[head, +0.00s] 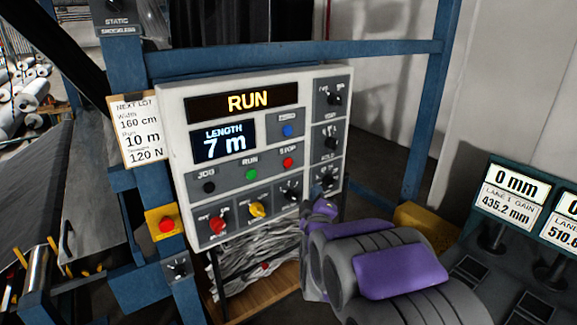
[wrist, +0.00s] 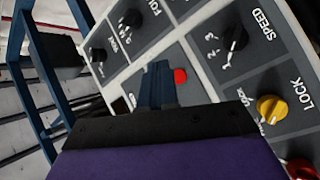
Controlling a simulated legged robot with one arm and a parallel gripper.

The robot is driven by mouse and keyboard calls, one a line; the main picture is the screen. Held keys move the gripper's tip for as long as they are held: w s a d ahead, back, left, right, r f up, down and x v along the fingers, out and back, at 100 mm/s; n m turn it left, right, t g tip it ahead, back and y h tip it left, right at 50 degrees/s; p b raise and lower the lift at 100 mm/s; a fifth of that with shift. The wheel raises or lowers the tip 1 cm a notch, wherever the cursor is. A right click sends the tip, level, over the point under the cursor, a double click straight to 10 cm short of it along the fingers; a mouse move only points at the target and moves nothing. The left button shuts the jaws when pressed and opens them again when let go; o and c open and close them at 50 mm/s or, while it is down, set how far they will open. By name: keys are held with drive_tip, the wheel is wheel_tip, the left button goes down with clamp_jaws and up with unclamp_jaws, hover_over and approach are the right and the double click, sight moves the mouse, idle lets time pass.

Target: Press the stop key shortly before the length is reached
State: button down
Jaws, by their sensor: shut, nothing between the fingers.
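The control panel (head: 262,192) shows RUN on its top display (head: 243,102) and LENGTH 7 m on the small screen (head: 224,141). The red STOP key (head: 288,162) sits right of the green RUN key (head: 251,175) and black JOG key (head: 209,187). A card (head: 138,131) headed NEXT LOT lists 160 cm, 10 m and 120 N. My gripper (head: 325,207) is shut and empty, low and right of the STOP key in the head view. In the wrist view its closed tips (wrist: 158,82) appear just left of a red key (wrist: 180,76); I see no clear contact.
A separate red button on a yellow box (head: 166,224) is left of the panel. Selector knobs, including a yellow one (head: 257,209), surround the keys. A blue frame post (head: 431,100) stands to the right.

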sight(288, 163)
drive_tip(key=shift+w+a+r+n+t+h, duration=0.2)
drive_tip(key=shift+r+n+t+h, duration=0.25)
drive_tip(key=shift+t, duration=0.45)
drive_tip(key=shift+w+a+r+n+t+h, duration=0.1)
drive_tip(key=shift+w+r+n+t+h, duration=0.15)
drive_tip(key=shift+r+n+t, duration=0.4)
drive_tip(key=shift+t, duration=0.25)
drive_tip(key=shift+w+a+p, duration=0.2)
drive_tip(key=shift+w+a, duration=0.6)
drive_tip(key=shift+w, duration=0.4)
drive_tip(key=shift+w+a+p, duration=0.15)
drive_tip(key=shift+w+a, duration=0.7)
drive_tip(key=shift+w, duration=0.35)
drive_tip(key=shift+w+a+p, duration=0.2)
drive_tip(key=shift+w+a, duration=0.6)
drive_tip(key=shift+w, duration=0.4)
drive_tip(key=shift+w, duration=0.1)
drive_tip(key=shift+w+a+r+p, duration=0.1)
drive_tip(key=shift+w+a+p, duration=0.1)
drive_tip(key=shift+p, duration=0.25)
